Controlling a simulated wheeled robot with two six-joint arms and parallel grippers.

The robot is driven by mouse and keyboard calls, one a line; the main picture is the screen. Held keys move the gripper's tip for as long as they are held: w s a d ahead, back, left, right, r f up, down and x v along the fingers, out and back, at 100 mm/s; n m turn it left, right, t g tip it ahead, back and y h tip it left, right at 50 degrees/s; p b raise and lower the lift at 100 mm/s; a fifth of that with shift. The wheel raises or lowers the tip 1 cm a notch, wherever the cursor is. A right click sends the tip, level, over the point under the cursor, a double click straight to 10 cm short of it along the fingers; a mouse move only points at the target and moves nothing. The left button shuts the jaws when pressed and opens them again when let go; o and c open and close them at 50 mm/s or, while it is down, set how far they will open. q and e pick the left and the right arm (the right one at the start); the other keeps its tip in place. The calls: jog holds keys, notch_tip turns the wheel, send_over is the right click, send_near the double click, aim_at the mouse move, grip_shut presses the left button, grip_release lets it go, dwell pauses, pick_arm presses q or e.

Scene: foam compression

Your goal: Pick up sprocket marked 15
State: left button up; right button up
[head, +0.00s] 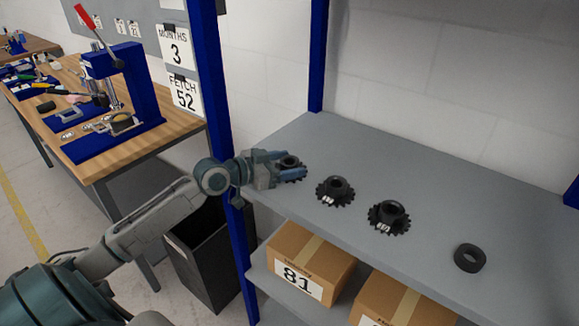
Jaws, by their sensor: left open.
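Three black sprockets stand in a row on the grey shelf (440,222). The leftmost sprocket (290,162) lies between the blue fingers of my left gripper (291,165), which is open around it; the fingers partly hide it, and no mark on it shows. The middle sprocket (336,190) and the right sprocket (389,216) stand clear of the gripper. Each of these two has a small white mark on its front, too small to read. I cannot tell which sprocket is marked 15. My right gripper is not in view.
A black ring (469,258) lies further right on the shelf. A blue post (236,240) stands close by my left forearm. Cardboard boxes (305,262) sit on the lower shelf. A black bin (205,250) and a wooden workbench (150,140) with a blue press are at left.

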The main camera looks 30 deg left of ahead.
pick_arm(q)
jog(key=shift+w+d+f, duration=0.15)
jog(key=shift+w+d, duration=0.15)
jog(key=shift+w, duration=0.15)
jog(key=c, duration=1.3)
